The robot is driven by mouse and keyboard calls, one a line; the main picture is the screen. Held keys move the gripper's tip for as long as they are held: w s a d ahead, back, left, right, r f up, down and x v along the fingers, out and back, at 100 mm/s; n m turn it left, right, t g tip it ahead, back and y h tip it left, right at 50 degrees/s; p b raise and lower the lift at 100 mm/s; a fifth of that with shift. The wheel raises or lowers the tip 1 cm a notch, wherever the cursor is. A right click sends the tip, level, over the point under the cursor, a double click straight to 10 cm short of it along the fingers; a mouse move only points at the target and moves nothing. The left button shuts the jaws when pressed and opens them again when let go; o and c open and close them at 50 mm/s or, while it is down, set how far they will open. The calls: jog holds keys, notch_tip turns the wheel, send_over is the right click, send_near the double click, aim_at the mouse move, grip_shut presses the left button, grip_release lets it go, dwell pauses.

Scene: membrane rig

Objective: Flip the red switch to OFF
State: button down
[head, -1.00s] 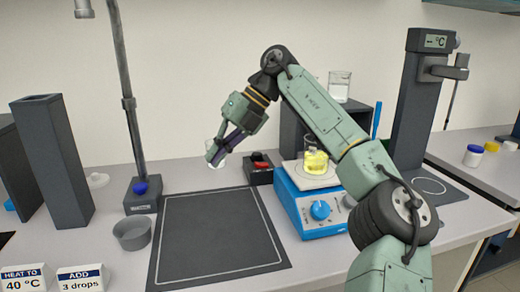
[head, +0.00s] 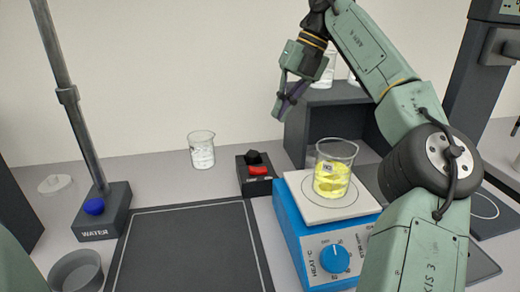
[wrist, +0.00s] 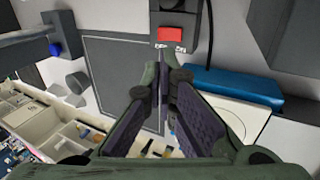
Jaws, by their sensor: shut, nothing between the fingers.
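The red switch (head: 258,170) sits on a small black box (head: 256,185) at the back of the bench, left of the blue hotplate. In the wrist view the red switch (wrist: 171,34) lies just beyond my fingertips, with small OFF and ON labels below it. I cannot tell which way the rocker is tipped. My gripper (head: 284,108) is shut and empty, raised above and slightly right of the switch box in the head view. Its fingertips (wrist: 160,60) meet in the wrist view and appear apart from the switch.
A blue hotplate (head: 301,235) bears a beaker of yellow liquid (head: 332,178) just right of the switch. A clear beaker (head: 201,152) stands left of it. A dark mat (head: 185,250) lies bare in front. A stand (head: 75,125) rises at left.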

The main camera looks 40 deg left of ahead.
aim_at(252, 169)
jog(key=shift+w+r, duration=0.1)
dwell(0.3)
jog(key=p+x, duration=0.1)
jog(key=x, duration=1.3)
